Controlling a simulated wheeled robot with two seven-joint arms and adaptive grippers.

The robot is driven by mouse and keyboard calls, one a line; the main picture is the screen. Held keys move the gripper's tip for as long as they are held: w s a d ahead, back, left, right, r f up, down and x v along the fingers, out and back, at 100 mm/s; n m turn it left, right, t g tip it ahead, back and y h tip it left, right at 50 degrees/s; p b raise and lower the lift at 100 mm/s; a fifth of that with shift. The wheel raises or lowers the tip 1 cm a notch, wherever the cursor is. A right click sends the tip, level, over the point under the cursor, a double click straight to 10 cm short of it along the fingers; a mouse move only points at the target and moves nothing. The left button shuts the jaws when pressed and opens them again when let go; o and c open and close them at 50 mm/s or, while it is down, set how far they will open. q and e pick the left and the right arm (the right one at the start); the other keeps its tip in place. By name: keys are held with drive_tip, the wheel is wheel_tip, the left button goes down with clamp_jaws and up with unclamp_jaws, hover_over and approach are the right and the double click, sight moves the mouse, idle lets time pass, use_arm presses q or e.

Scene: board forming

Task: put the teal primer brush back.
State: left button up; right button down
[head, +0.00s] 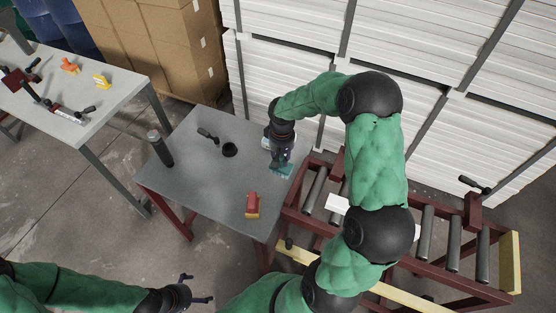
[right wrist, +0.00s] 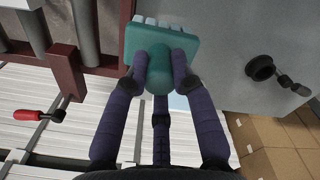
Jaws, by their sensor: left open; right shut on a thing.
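The teal primer brush (head: 285,172) is at the far right edge of the small grey table (head: 195,180). My right gripper (head: 281,160) is shut on it from above. In the right wrist view the teal brush (right wrist: 150,40) has a flat block with pale bristles along one edge, and its rounded knob sits between the fingers of my right gripper (right wrist: 158,75). I cannot tell whether the brush touches the table. My left gripper (head: 195,290) is open and empty at the bottom, away from the table.
A red and yellow block (head: 252,204), a black ring-shaped holder (head: 229,149), a black-handled tool (head: 206,134) and a dark cylinder (head: 160,148) are on the small table. A roller conveyor (head: 453,247) stands right, white stacked boards (head: 300,80) behind. The small table's middle is clear.

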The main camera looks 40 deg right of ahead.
drive_tip(key=w+d+f, duration=0.1)
drive_tip(key=f, duration=0.2)
drive_tip(key=w+d+f, duration=0.1)
drive_tip(key=w+f, duration=0.1)
drive_tip(key=f, duration=0.1)
drive_tip(key=w+d+f+b, duration=0.1)
drive_tip(key=w+f, duration=0.1)
drive_tip(key=f, duration=0.1)
drive_tip(key=shift+w+d+f, duration=0.1)
drive_tip(key=shift+w+f, duration=0.15)
drive_tip(key=shift+f, duration=0.05)
drive_tip(key=c, duration=1)
unclamp_jaws()
drive_tip(key=shift+f, duration=0.1)
drive_tip(key=shift+c, duration=0.2)
drive_tip(key=shift+r, duration=0.25)
wheel_tip(320, 180, up, 12)
drive_tip(key=p, duration=0.1)
